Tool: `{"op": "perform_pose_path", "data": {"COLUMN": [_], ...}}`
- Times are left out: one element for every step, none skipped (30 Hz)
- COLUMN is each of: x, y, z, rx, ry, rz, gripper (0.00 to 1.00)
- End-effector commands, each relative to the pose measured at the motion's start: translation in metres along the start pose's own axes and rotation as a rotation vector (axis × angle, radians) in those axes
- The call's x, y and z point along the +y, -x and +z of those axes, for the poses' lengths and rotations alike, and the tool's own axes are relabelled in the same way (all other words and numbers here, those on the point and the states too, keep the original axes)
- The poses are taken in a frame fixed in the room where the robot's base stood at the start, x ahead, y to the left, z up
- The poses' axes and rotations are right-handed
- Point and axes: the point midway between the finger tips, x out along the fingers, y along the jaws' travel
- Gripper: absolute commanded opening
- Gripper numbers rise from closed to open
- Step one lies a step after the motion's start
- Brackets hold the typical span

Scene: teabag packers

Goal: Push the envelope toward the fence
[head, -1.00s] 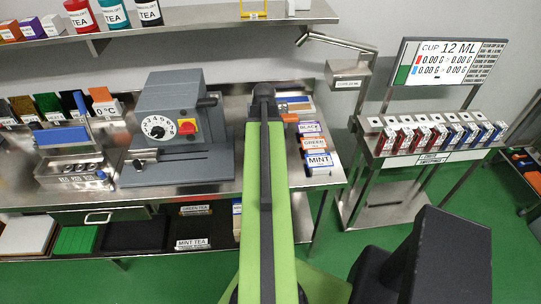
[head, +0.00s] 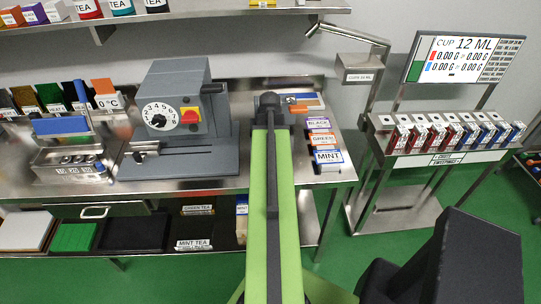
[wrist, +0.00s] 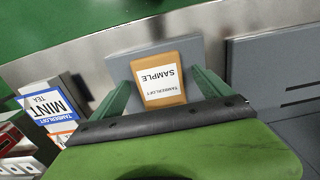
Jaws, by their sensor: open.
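The orange envelope (wrist: 158,83) has a white "SAMPLE" label, upside down in the wrist view. It lies against a flat grey plate (wrist: 120,70) on the steel bench. My gripper (wrist: 162,88) is open, with one green finger to each side of the envelope; I cannot tell whether they touch it. In the head view my arm's end (head: 270,104) is over the bench, between the dial machine and the tea boxes. An orange piece (head: 299,108) shows just right of it, perhaps the envelope. I cannot make out which part is the fence.
The grey dial machine (head: 175,112) stands left of my arm. Tea boxes, with the mint box (head: 328,160) in front, stand right; it also shows in the wrist view (wrist: 48,102). A steel stand with several small packets (head: 440,140) is further right.

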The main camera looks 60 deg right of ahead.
Motion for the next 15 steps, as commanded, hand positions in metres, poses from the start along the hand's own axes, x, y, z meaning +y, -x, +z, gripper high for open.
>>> {"op": "perform_pose_path", "data": {"x": [-0.0001,-0.0001,-0.0002,-0.0002,-0.0003,-0.0003,-0.0003,-0.0003,-0.0004,-0.0004,-0.0005,-0.0005,-0.0005,-0.0006,-0.0006], "y": [-0.0008,-0.0001,0.0006,0.0008,0.0009,0.0009,0.0009,0.0009,0.0009,0.0009,0.0009,0.0009,0.0009,0.0009,0.0009], "z": [0.0000,0.0000,-0.0001,-0.0001,-0.0001,-0.0001,-0.0001,-0.0001,-0.0001,-0.0001,-0.0001,-0.0001,-0.0001,-0.0001,-0.0001], "rx": [0.000,0.000,0.000,0.000,0.000,0.000,0.000,0.000,0.000,0.000,0.000,0.000,0.000,0.000,0.000], "ry": [0.000,0.000,0.000,0.000,0.001,0.001,0.001,0.001,0.001,0.001,0.001,0.001,0.001,0.001,0.001], "rz": [0.000,0.000,0.000,0.000,0.000,0.000,0.000,0.000,0.000,0.000,0.000,0.000,0.000,0.000,0.000], "gripper": [0.89,0.89,0.89,0.89,0.89,0.89,0.86,0.83,0.77,0.73,0.69,0.64,0.60,0.56,0.51]}}
